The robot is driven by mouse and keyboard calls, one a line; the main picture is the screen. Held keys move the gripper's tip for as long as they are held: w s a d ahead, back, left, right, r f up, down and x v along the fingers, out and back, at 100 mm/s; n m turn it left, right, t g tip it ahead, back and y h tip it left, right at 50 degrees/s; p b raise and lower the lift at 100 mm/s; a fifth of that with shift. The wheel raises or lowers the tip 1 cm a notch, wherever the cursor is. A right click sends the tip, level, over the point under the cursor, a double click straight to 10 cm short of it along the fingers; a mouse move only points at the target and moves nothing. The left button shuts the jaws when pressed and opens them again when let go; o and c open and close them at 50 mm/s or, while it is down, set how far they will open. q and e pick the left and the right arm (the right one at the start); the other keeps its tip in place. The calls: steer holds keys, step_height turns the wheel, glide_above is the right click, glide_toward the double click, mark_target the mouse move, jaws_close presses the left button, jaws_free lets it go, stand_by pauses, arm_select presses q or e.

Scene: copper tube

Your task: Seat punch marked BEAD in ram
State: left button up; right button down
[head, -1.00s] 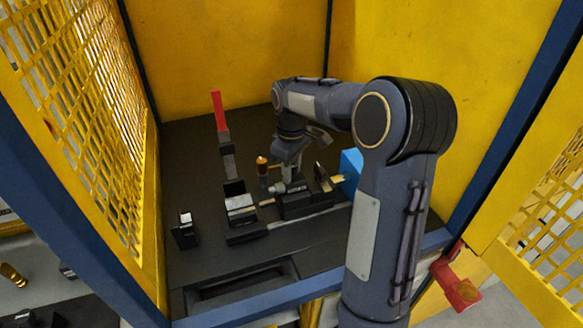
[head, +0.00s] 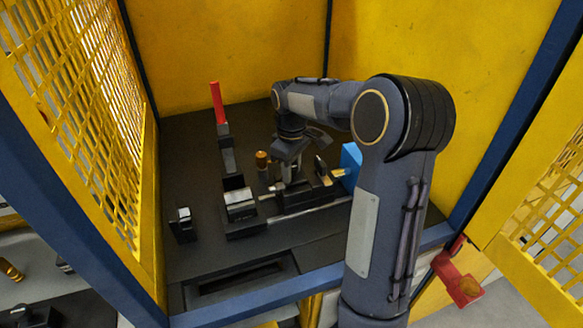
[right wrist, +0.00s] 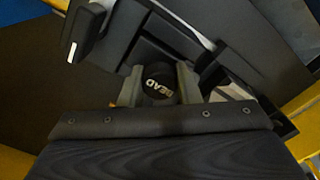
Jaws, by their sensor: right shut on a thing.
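The punch marked BEAD (right wrist: 158,82) is a dark round piece with white lettering on its end face, seen in the right wrist view. My right gripper (right wrist: 160,88) is shut on it, with one grey finger on each side. In the head view the right gripper (head: 291,172) points down over a dark block (head: 302,196) of the machine, and the punch cannot be made out there. A blue block (head: 350,162) stands at the machine's right end. I cannot tell which part is the ram or whether the punch touches it. My left gripper is not in view.
A lever with a red handle (head: 217,102) rises left of the gripper. A gold-topped cylinder (head: 262,160) stands close on its left. A silver-topped block (head: 240,205) and a small dark block (head: 183,224) sit further left. Yellow walls enclose the dark table (head: 185,145).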

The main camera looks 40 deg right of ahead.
steer(key=shift+f, duration=0.1)
steer(key=c, duration=1)
jaws_free()
steer(key=shift+f, duration=0.1)
step_height(320, 180, up, 8)
steer(key=shift+s, duration=0.1)
